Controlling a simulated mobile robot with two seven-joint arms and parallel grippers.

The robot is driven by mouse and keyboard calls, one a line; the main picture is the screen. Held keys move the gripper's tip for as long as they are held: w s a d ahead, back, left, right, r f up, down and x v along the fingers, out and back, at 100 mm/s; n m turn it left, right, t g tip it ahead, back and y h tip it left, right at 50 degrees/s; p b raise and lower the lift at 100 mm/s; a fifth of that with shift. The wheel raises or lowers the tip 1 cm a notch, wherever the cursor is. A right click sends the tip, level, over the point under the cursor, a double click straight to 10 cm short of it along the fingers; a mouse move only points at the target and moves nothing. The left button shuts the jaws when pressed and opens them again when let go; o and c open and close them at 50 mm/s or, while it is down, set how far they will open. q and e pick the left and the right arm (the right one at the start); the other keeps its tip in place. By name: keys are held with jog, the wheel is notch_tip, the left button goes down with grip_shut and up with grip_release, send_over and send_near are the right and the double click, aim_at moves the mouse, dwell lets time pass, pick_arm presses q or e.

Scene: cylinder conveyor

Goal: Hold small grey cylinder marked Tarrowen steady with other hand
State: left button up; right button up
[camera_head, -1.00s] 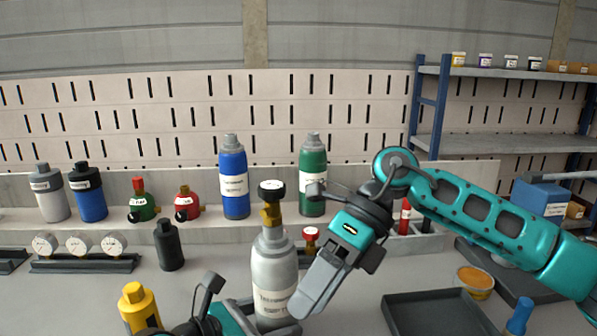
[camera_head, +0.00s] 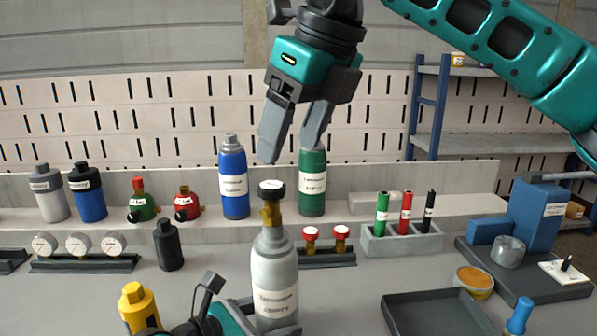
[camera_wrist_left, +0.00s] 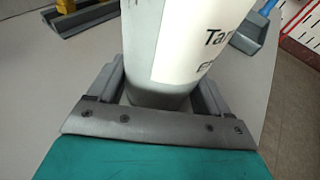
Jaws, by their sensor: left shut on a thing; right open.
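The small grey cylinder marked Tarrowen (camera_head: 275,275) stands upright at the front middle of the bench, with a brass valve and black knob (camera_head: 271,190) on top. My left gripper (camera_head: 277,328) is shut around its lower body. The left wrist view shows the same grey cylinder (camera_wrist_left: 155,85) between the two fingers (camera_wrist_left: 158,95), its label partly cut off. My right gripper (camera_head: 290,140) is open and empty, pointing down, above the cylinder's knob in the picture and apart from it.
Blue (camera_head: 234,180) and green (camera_head: 312,185) cylinders stand on the back ledge. A block of coloured tubes (camera_head: 402,243), a dark tray (camera_head: 437,315) and a blue vise-like device (camera_head: 530,215) are at the right. A yellow-topped item (camera_head: 138,308) is close at left, gauges (camera_head: 78,244) behind it.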

aim_at(276, 185)
jog(key=x, duration=1)
jog(key=shift+f, duration=0.25)
jog(key=shift+c, duration=0.2)
grip_shut()
jog(key=n+g, duration=0.1)
jog(key=n, duration=0.2)
jog(key=n+g+y, duration=0.1)
jog(key=n, duration=0.2)
jog(key=shift+c, duration=0.6)
grip_release()
jog(key=shift+r, duration=0.1)
